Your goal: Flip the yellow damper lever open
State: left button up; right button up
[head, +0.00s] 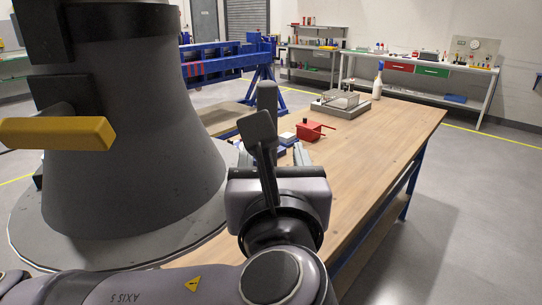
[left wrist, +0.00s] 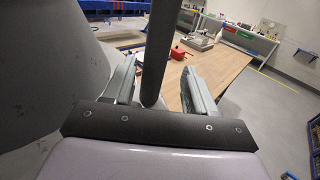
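The yellow lever (head: 57,133) sticks out level to the left from a dark bracket on the side of a large grey tapered housing (head: 140,150). My left gripper (head: 272,152) is right of the housing, in front of the workbench and well apart from the lever. In the left wrist view my left gripper (left wrist: 158,64) has its two grey fingers spread wide. A dark bar (left wrist: 157,50) runs between them with gaps on both sides; I cannot tell what it belongs to. The lever is not seen in the wrist view. My right gripper is out of view.
A wooden workbench (head: 385,140) holds a red block (head: 312,131) and a grey fixture (head: 342,103). A blue frame (head: 225,62) stands behind the housing. Another bench (head: 430,68) is along the back wall. The floor at right is clear.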

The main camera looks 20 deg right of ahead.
aim_at(56, 126)
jog(key=k+j, duration=0.1)
jog(key=k, duration=0.35)
jog(key=k+j, duration=0.15)
jog(key=k, duration=0.35)
